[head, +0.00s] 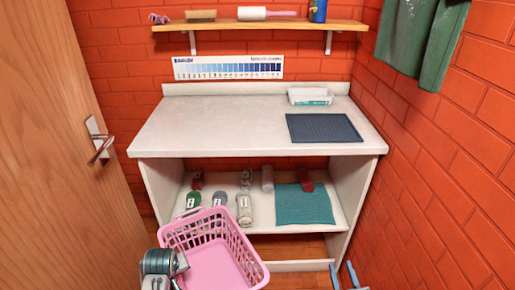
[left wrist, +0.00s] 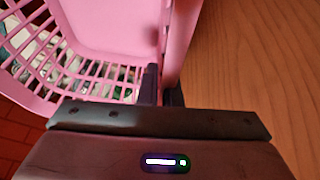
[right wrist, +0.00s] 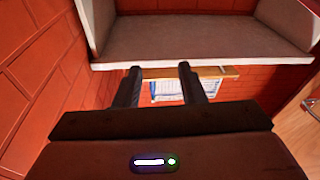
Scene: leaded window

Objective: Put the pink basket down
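The pink basket (head: 215,265) is in the lower middle of the head view, in front of the cabinet's lower shelf. It is empty where I can see inside, and its lower edge is partly cut off. My left gripper (head: 181,263) is at its left side. In the left wrist view the fingers (left wrist: 163,82) are close together on the wall of the basket (left wrist: 115,25). I cannot tell what is under the basket. My right gripper (head: 345,272) is at the bottom right of the head view, empty, with its fingers (right wrist: 158,68) apart in the right wrist view.
A counter (head: 220,125) holds a dark mat (head: 323,128) and a white box (head: 310,96). The lower shelf (head: 275,222) holds several rolled items and a teal cloth (head: 303,204). A wooden door (head: 60,150) stands close on the left, a brick wall (head: 440,170) on the right.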

